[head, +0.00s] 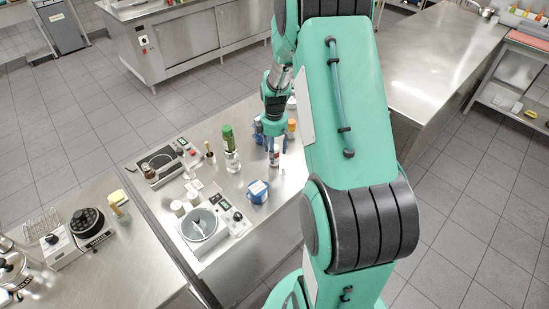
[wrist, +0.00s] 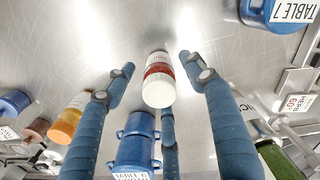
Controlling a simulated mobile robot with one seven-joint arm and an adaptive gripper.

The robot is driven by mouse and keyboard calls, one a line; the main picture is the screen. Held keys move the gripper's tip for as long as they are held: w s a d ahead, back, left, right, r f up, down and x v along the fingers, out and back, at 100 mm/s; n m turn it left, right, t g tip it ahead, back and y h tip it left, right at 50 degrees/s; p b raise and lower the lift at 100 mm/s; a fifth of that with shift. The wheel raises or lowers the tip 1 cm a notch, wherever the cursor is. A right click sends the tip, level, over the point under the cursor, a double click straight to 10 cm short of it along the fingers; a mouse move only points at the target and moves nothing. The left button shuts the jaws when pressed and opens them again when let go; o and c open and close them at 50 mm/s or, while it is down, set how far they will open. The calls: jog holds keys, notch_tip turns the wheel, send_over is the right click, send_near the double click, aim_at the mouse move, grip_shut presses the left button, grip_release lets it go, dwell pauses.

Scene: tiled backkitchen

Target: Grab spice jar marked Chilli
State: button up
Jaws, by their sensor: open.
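A small jar with a white end and a red label band (wrist: 158,72) stands on the steel worktop, between my gripper's fingers in the wrist view. The print on its label is too small to read, so I cannot confirm that it says Chilli. My gripper (wrist: 156,66) is open, with a blue finger on each side of the jar, apart from it, and a third finger below. In the head view my gripper (head: 272,138) points down over the same jar (head: 274,158), partly hiding it.
A blue pot (wrist: 135,152) is close to the third finger. An orange jar (wrist: 67,118) is at left; another blue pot marked TABLE 7 (wrist: 268,10) is at upper right. A green-capped bottle (head: 229,145), scale (head: 203,228) and hot plate (head: 160,163) stand left of my gripper.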

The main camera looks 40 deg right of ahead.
jog(key=shift+f, duration=1.8)
jog(key=c, duration=1.3)
jog(key=shift+r, duration=0.1)
jog(key=shift+d+r, duration=0.1)
jog(key=shift+r, duration=0.3)
notch_tip(320, 180, up, 3)
jog(key=s+a, duration=0.2)
jog(key=s, duration=0.2)
jog(key=s+a+p, duration=0.1)
jog(key=s+a, duration=0.2)
jog(key=s, duration=0.2)
jog(key=s+a+r, duration=0.1)
jog(key=s+a, duration=0.2)
jog(key=s, duration=0.1)
jog(key=shift+s+a, duration=0.25)
jog(key=shift+s, duration=0.1)
